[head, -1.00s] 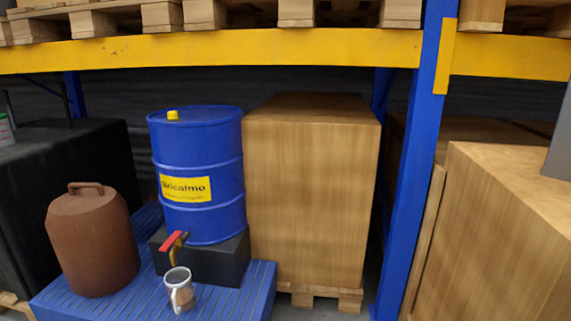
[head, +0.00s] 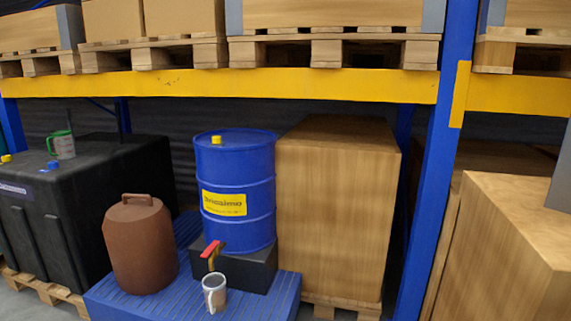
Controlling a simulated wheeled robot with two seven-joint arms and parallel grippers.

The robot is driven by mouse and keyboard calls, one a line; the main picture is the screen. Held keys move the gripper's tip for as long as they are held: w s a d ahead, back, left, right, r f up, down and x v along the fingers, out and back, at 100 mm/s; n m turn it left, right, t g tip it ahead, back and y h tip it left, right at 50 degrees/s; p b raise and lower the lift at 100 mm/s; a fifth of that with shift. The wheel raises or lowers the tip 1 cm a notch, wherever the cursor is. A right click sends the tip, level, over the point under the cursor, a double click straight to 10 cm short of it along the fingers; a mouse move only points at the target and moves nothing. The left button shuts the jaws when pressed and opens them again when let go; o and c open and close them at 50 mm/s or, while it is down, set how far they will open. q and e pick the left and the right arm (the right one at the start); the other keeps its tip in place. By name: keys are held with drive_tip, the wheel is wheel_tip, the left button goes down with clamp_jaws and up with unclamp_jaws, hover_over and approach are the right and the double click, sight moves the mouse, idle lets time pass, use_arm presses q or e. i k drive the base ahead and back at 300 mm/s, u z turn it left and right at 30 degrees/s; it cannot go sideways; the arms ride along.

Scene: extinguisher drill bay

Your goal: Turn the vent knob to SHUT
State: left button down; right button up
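No part labelled as a vent knob or marked SHUT can be made out in the head view. A blue drum (head: 236,180) with a yellow label stands upright on a black block (head: 262,273). A small yellow cap (head: 216,140) sits on the drum's top. A tap with a red handle (head: 211,248) sticks out at the drum's lower front. Neither of my grippers is in view.
A brown jug (head: 139,245) stands on the blue slatted platform (head: 128,298), left of the drum. A black tank (head: 60,225) is further left. A wooden crate (head: 335,215) stands close right of the drum. A blue rack post (head: 437,165) and yellow beam (head: 330,86) frame the bay.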

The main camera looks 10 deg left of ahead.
sight(215, 139)
drive_tip(key=u, duration=1.1)
drive_tip(key=i, duration=1)
drive_tip(key=u, duration=1)
drive_tip(key=i, duration=1.6)
drive_tip(key=z, duration=0.5)
